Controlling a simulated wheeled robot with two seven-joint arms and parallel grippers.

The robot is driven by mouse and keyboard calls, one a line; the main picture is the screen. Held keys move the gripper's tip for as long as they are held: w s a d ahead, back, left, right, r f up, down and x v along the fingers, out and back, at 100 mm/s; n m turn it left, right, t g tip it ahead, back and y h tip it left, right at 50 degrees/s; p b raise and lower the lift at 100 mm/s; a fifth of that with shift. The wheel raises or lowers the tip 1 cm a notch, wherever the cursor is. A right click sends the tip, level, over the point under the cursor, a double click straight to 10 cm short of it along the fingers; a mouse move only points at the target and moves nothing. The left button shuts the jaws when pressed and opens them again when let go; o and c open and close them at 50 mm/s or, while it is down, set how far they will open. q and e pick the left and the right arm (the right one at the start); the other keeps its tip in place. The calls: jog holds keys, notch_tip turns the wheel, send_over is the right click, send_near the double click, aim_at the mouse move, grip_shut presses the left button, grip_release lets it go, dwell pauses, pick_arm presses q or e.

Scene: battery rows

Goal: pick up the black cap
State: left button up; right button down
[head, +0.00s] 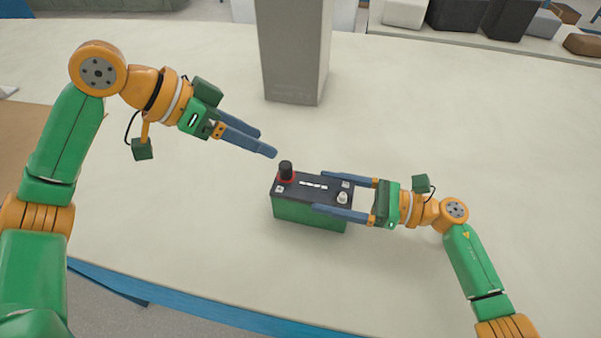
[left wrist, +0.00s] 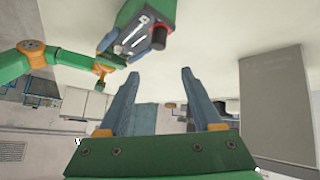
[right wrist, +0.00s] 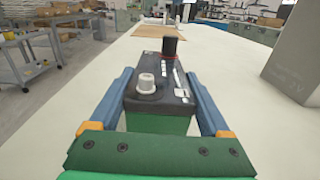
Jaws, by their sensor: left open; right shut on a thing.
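The black cap (head: 286,168) stands upright on a red ring at the left end of the battery (head: 310,212), which has a green body and black top. The cap also shows in the left wrist view (left wrist: 159,38) and the right wrist view (right wrist: 170,46). My left gripper (head: 268,146) is open and empty, just above and to the left of the cap, not touching it. My right gripper (head: 320,192) is shut on the battery, one finger along each long side. A whitish terminal (head: 342,197) sits on the battery's right end.
A grey square pillar (head: 293,50) rises behind the battery. The pale table (head: 430,110) is clear around it, with a blue front edge (head: 200,308). Boxes (head: 460,14) stand on a surface at the far right. A brown patch (head: 22,150) lies at the left.

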aim_at(285, 164)
pick_arm(q)
jog(key=d+y, duration=0.1)
jog(key=d+r+g+y, duration=0.1)
jog(key=w+d+r+g+y, duration=0.1)
jog(key=shift+d+m, duration=0.35)
jog(key=shift+m, duration=0.05)
jog(key=f+y, duration=0.1)
jog(key=f, duration=0.1)
jog(key=f+y, duration=0.1)
jog(key=f, duration=0.2)
jog(key=f+y, duration=0.1)
jog(key=f, duration=0.2)
jog(key=shift+w+d+f+n+g+y, duration=0.1)
jog(key=shift+w+d+n+g+y, duration=0.05)
jog(key=shift+d+n+g+y, duration=0.2)
grip_shut()
